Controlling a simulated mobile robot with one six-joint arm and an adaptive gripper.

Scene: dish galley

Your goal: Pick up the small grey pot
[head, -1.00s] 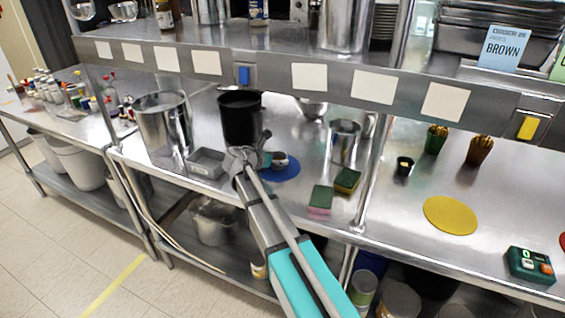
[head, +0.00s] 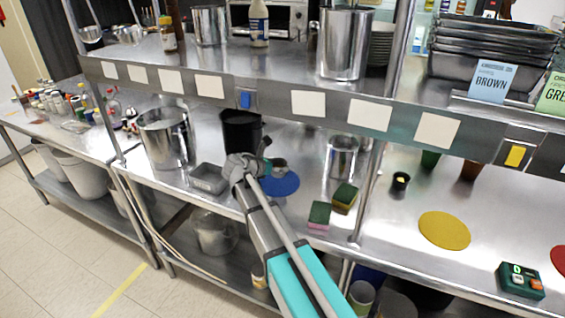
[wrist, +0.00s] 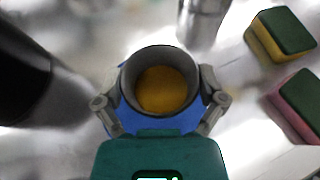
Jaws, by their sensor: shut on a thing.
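The small grey pot (wrist: 133,66) is between the two fingers of my gripper (wrist: 160,100) in the wrist view. Its round mouth faces the camera, and the inside looks yellow-brown. My gripper is shut on it, one finger on each side. In the head view my gripper (head: 250,168) partly hides the small grey pot (head: 279,165). The pot is over the blue round mat (head: 285,184); I cannot tell if it touches the mat.
A tall black pot (head: 241,128) stands close behind my gripper. A grey tray (head: 208,180) is to the left, a steel pot (head: 342,157) to the right. Two sponges (head: 319,215) lie front right. A shelf (head: 285,106) hangs above. The yellow mat (head: 444,230) is bare.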

